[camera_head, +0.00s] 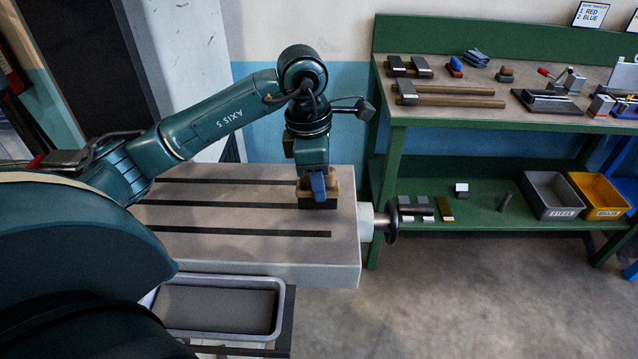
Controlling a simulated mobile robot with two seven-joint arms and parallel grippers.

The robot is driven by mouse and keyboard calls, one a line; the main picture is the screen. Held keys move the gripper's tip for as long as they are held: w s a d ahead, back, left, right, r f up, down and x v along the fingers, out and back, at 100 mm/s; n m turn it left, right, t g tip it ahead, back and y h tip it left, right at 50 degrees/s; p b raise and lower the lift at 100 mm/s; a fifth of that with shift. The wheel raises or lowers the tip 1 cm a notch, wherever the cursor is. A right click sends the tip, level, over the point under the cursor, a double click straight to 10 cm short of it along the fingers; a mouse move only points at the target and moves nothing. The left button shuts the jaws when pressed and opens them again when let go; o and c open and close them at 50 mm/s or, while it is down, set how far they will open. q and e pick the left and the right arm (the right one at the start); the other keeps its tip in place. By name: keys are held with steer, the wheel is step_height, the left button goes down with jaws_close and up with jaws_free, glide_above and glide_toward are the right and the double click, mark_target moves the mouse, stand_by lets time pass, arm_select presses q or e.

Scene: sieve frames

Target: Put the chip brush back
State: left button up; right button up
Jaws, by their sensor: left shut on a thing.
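The chip brush (328,203) shows as a tan wooden block with a dark lower part, near the right end of the slotted machine table. My left gripper (318,186) points straight down and is shut on the chip brush. The fingers hide part of the wooden block. The dark underside appears at the table surface; I cannot tell whether it touches. My right gripper is not in view.
The pale machine table (250,247) has long dark slots and is otherwise clear. A handwheel (392,220) sticks out at its right end. A grey tray (220,308) is below its front. A green workbench (395,112) with hammers and other tools stands right, with steel and yellow bins (598,195) on its shelf.

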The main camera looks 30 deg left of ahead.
arm_select(q)
steer(key=shift+f, duration=0.8)
steer(key=shift+f, duration=0.25)
steer(key=o, duration=0.9)
steer(key=shift+r, duration=0.1)
steer(key=shift+o, duration=0.2)
steer(key=r, duration=0.4)
steer(key=a+r, duration=0.1)
steer(key=r, duration=0.7)
steer(key=shift+s+a+r, duration=0.1)
steer(key=shift+s+a, duration=0.05)
steer(key=shift+s, duration=0.25)
